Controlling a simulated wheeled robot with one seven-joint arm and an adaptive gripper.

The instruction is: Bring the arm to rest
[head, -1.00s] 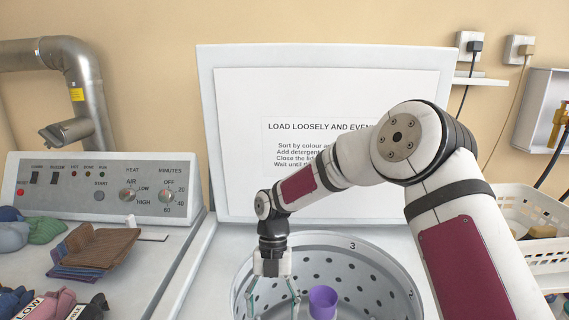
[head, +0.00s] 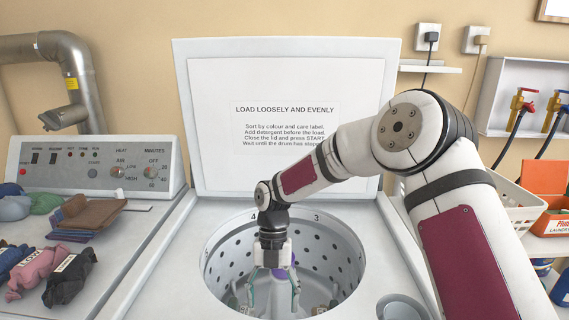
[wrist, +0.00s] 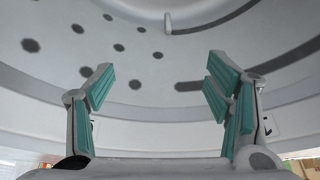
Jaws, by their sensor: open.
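My gripper (head: 268,292) hangs from my bent arm inside the drum (head: 353,245) of the top-loading washer. Its fingers point down. In the wrist view my gripper (wrist: 160,92) has its teal-padded fingers wide apart with nothing between them. Behind them is the pale perforated drum wall (wrist: 150,60). In the head view the purple-topped centre post (head: 292,275) of the drum stands close behind and beside the fingers; I cannot tell whether they touch.
The raised lid (head: 215,130) stands behind the drum. Folded brown cloth (head: 95,214) and rolled bundles (head: 70,277) lie on the machine at left. A white basket (head: 515,215) and an orange box (head: 543,180) are at right. A round grey cup (head: 400,307) sits at the drum's front right.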

